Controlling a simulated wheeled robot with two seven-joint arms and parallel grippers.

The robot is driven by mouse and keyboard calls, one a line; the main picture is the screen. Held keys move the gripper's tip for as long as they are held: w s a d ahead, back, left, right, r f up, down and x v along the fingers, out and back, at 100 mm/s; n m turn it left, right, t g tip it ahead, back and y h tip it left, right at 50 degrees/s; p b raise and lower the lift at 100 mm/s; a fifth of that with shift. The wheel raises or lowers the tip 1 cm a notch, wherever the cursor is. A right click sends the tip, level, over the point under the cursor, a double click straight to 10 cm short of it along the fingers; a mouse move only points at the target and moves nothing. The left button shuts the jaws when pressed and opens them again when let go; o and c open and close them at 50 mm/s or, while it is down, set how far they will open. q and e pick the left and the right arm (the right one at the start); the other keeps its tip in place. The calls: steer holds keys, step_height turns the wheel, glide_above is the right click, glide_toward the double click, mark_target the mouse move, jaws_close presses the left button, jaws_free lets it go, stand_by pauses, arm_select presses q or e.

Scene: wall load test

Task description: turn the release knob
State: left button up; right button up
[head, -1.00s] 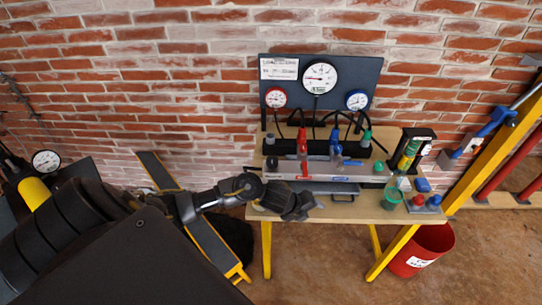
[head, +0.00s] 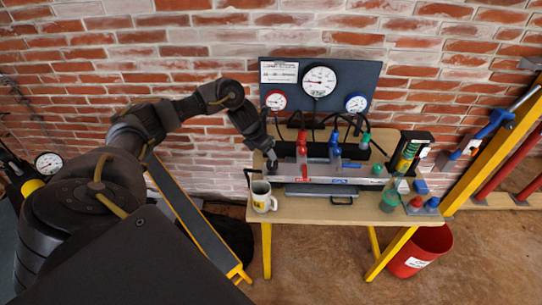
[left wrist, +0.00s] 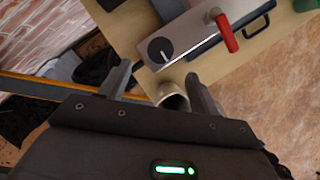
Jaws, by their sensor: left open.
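The release knob appears to be the round black knob with a white mark (left wrist: 160,50), at the near end of the grey panel in the left wrist view. In the head view the grey panel (head: 325,172) lies along the table, and its left end, with the knob, is largely covered by my left gripper (head: 270,155). In the left wrist view my left gripper (left wrist: 160,82) is open, its two fingers apart with nothing gripped. The knob lies just beyond the fingertips; I cannot tell whether they touch it. My right gripper is not in view.
A mug (head: 262,197) stands at the table's front left; it also shows between the fingers in the left wrist view (left wrist: 173,98). A gauge board (head: 345,88) stands behind.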

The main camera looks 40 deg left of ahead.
mark_target(271, 163)
arm_select(q)
steer(key=p+x, duration=0.1)
steer(key=x, duration=0.7)
steer(key=shift+f, duration=0.15)
steer(key=shift+w, duration=0.1)
steer(key=c, duration=1)
